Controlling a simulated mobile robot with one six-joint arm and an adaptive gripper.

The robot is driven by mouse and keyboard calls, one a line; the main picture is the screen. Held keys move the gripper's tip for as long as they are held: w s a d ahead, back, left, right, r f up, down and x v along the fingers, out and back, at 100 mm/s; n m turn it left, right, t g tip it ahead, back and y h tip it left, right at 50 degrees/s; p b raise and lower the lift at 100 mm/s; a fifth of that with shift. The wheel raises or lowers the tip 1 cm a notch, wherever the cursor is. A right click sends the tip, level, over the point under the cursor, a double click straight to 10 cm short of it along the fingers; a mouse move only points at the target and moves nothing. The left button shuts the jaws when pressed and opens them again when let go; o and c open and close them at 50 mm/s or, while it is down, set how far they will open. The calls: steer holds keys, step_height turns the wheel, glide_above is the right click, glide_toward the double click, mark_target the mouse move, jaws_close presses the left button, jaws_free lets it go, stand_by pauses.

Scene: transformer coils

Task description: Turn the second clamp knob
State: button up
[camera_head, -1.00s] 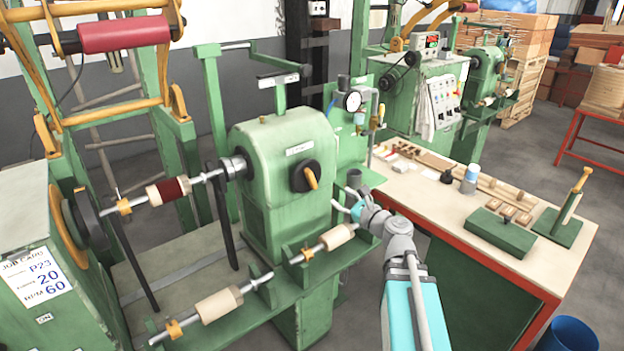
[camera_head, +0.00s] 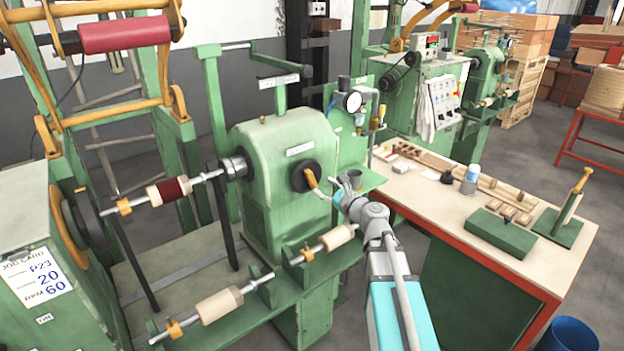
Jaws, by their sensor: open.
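A black round knob with an orange handle (camera_head: 312,181) sits on the front of the green machine head (camera_head: 285,215). The handle points down and to the right. My gripper (camera_head: 334,188) is open just right of the handle, with its fingers pointing left toward it. I cannot tell whether a finger touches the handle. Orange clamps with small knobs sit on the shafts: one (camera_head: 124,206) by the upper left shaft, one (camera_head: 174,328) at the lower left and one (camera_head: 307,254) on the lower shaft. Which one is the second clamp knob is not marked.
A workbench (camera_head: 545,270) with wooden pieces, a bottle (camera_head: 469,178) and a green block (camera_head: 501,231) stands right of my arm. Two shafts with rollers run along the machine's front.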

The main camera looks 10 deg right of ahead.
mark_target(313, 179)
steer(key=x, duration=0.6)
steer(key=shift+w+a, duration=0.2)
steer(key=shift+w, duration=0.05)
jaws_close()
